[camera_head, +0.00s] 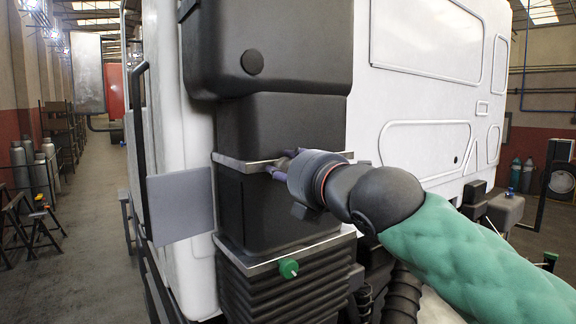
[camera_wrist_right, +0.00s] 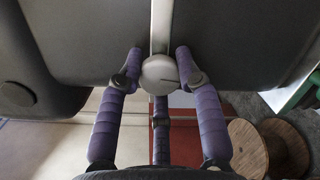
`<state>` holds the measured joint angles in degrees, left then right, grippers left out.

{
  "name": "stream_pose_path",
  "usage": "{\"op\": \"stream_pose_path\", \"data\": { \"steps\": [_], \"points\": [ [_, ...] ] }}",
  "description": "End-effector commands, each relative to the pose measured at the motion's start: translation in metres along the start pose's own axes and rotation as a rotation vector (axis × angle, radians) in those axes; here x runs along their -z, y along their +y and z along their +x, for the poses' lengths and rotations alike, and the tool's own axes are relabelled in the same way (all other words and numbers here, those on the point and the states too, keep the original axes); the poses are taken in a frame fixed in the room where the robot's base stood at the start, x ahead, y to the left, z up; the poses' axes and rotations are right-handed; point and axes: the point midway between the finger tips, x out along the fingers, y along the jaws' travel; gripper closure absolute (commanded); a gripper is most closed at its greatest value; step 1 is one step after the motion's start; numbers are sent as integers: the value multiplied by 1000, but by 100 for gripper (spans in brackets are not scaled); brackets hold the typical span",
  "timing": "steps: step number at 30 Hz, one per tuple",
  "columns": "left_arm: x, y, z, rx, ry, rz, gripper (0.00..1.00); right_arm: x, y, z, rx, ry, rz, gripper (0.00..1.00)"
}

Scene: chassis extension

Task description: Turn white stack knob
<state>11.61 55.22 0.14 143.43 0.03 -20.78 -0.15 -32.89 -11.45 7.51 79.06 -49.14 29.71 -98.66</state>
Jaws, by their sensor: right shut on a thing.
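The white stack knob (camera_wrist_right: 159,73) is a round, pale disc with a dark line on its face, in the middle of the right wrist view. It sits on a light metal strip between dark panels. My right gripper (camera_head: 281,165) reaches the metal band of the dark stack (camera_head: 262,185) on the truck. Its purple fingers stand on both sides of the knob in the wrist view (camera_wrist_right: 159,62), and it is shut on the knob. In the head view the knob is hidden by the fingers and wrist. My left gripper is not in view.
A green knob (camera_head: 288,268) sticks out below, on the lower metal band. A grey flat plate (camera_head: 180,206) and a black handrail (camera_head: 139,140) stand left of the stack. The white truck cab (camera_head: 430,85) is behind.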

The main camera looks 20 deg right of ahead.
Motion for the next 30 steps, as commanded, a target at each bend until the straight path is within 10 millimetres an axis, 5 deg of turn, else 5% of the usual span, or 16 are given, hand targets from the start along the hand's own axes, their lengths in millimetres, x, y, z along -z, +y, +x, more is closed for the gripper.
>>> {"op": "stream_pose_path", "data": {
  "steps": [15, 30],
  "points": [
    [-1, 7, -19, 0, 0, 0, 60, -6, 4, -3, -52, -56, -454, 88],
    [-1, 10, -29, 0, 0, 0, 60, -7, 3, -3, -72, -81, -667, 89]
  ]
}}
